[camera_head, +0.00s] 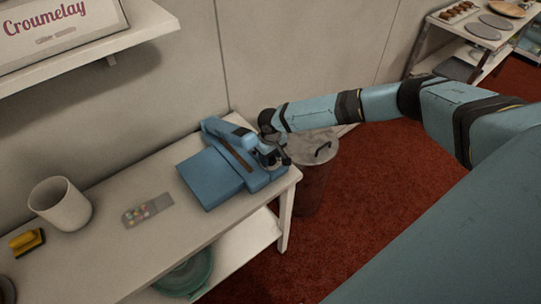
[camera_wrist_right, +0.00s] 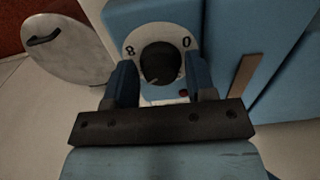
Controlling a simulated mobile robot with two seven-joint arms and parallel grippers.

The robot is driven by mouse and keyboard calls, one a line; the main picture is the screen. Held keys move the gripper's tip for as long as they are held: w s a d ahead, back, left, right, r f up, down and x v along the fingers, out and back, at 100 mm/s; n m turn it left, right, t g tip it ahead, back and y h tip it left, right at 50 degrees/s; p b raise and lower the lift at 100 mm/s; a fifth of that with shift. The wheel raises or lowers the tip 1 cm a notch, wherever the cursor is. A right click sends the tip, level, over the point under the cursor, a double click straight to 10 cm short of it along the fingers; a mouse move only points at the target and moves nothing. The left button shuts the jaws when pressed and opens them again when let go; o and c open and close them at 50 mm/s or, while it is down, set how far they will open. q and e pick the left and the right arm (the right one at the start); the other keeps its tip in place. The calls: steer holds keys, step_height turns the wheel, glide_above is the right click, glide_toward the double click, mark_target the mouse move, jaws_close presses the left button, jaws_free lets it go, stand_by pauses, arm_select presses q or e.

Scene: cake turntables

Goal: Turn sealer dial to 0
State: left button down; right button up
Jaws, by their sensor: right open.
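The blue sealer (camera_head: 232,165) stands on the white table near its right end. In the right wrist view its dial (camera_wrist_right: 158,62) is a black round knob on a pale plate, with an 8 at its left and a 0 at its right. A light mark shows low on the knob, towards neither number. My right gripper (camera_head: 273,158) is at the sealer's right end and partly hides the dial in the head view. In the right wrist view the fingers of the right gripper (camera_wrist_right: 162,80) are open, one on each side of the knob, with gaps visible. My left gripper is not in view.
A white cup (camera_head: 60,205), a yellow-handled brush (camera_head: 27,241) and a grey card with coloured dots (camera_head: 147,210) are left of the sealer. A shelf (camera_head: 110,45) hangs above.

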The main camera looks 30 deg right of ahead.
steer(key=shift+c, duration=0.3)
steer(key=c, duration=0.6)
steer(key=shift+n, duration=0.3)
